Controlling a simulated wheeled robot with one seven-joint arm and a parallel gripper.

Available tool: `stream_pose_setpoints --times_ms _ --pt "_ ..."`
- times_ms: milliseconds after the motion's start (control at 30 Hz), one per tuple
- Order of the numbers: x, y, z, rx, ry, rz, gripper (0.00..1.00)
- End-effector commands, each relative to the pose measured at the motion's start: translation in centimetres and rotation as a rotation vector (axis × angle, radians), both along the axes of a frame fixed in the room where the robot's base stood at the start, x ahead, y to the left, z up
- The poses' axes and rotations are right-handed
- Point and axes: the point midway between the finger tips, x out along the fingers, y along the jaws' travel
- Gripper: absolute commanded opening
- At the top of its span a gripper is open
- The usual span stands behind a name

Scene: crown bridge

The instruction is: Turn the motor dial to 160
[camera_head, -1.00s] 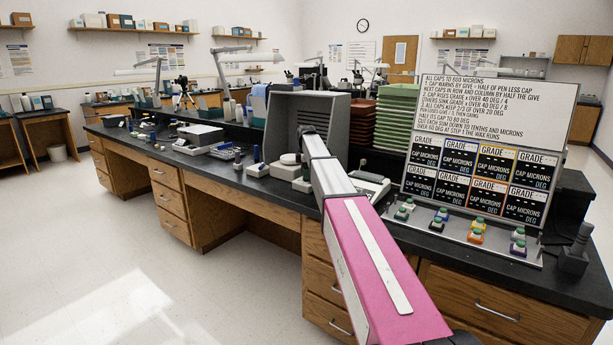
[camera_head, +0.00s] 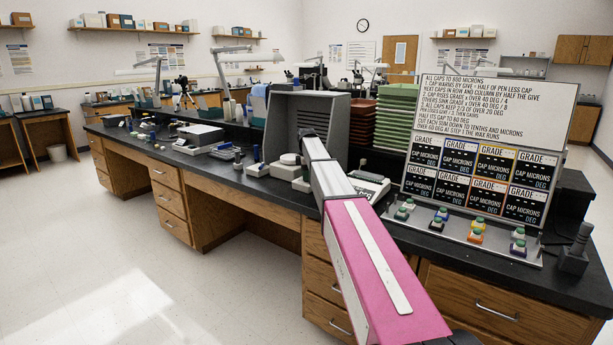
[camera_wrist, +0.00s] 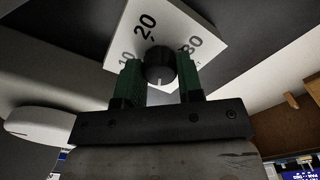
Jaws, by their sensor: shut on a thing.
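In the wrist view, a dark round dial knob (camera_wrist: 159,66) with a short white mark stands on a white plate (camera_wrist: 178,28) printed with 10, 20 and 30. Other numbers on the plate are out of view or hidden. My gripper (camera_wrist: 160,74) has its two green fingers on either side of the knob and is shut on it. The white mark faces down in the picture, toward the gripper's body. In the head view my arm hides the gripper and the dial.
A grey open-fronted box (camera_head: 300,118) stands on the black bench beside my arm. A white keypad device (camera_head: 370,184) is right of the arm. A panel (camera_head: 490,110) with grade cards and several coloured-cap pieces stands farther right. Small white instruments (camera_head: 287,166) lie left of the arm.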

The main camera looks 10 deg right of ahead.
Motion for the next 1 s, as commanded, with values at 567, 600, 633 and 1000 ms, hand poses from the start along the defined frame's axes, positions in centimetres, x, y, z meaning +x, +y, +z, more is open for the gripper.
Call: stream_pose_setpoints --times_ms 567,600,633,1000 --pt "0.0 -0.01 0.05 0.0 0.0 -0.449 0.1" --pt "0.01 -0.01 0.05 0.0 0.0 -0.488 0.1" --pt "0.01 -0.01 0.05 0.0 0.0 -0.516 0.1" --pt "0.02 -0.01 0.06 0.0 0.0 -0.867 0.1"
